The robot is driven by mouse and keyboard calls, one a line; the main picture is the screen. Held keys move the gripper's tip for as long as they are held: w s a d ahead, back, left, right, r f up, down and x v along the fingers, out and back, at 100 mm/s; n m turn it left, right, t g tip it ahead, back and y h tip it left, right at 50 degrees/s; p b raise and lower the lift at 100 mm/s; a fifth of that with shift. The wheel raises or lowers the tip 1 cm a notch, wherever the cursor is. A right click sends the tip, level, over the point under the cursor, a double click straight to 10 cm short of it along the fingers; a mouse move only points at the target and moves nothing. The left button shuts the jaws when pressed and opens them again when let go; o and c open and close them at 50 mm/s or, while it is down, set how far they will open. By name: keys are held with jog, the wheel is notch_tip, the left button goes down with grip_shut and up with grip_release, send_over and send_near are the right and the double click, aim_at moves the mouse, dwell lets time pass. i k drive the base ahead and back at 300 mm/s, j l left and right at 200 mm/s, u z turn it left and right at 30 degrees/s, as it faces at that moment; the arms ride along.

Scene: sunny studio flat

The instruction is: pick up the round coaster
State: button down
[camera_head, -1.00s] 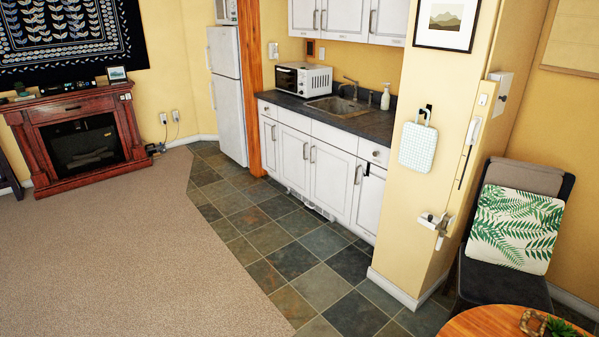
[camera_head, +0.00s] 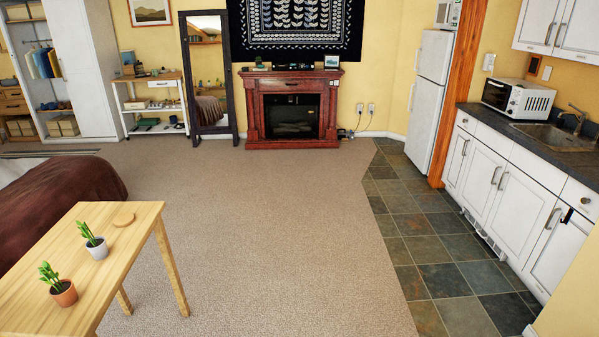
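My gripper is not in view.
A white-potted plant (camera_head: 95,245) and a terracotta-potted plant (camera_head: 62,287) stand on the table near the coaster. A bed with a brown cover (camera_head: 60,200) is behind the table. Open carpet (camera_head: 270,240) lies to the table's right. Kitchen cabinets (camera_head: 500,190) line the right side.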

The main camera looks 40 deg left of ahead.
aim_at(126, 218)
jog(key=u, duration=2.5)
jog(key=i+l, duration=0.35)
jog(key=i, duration=0.2)
jog(key=i+l, duration=0.3)
jog(key=i, duration=0.25)
jog(key=i+l, duration=0.35)
jog(key=i, duration=0.2)
jog(key=i+l, duration=0.3)
jog(key=i, duration=0.25)
jog(key=i+l+u, duration=0.1)
jog(key=i+l, duration=0.25)
jog(key=i, duration=0.2)
jog(key=i+l+u, duration=0.25)
jog(key=j, duration=0.1)
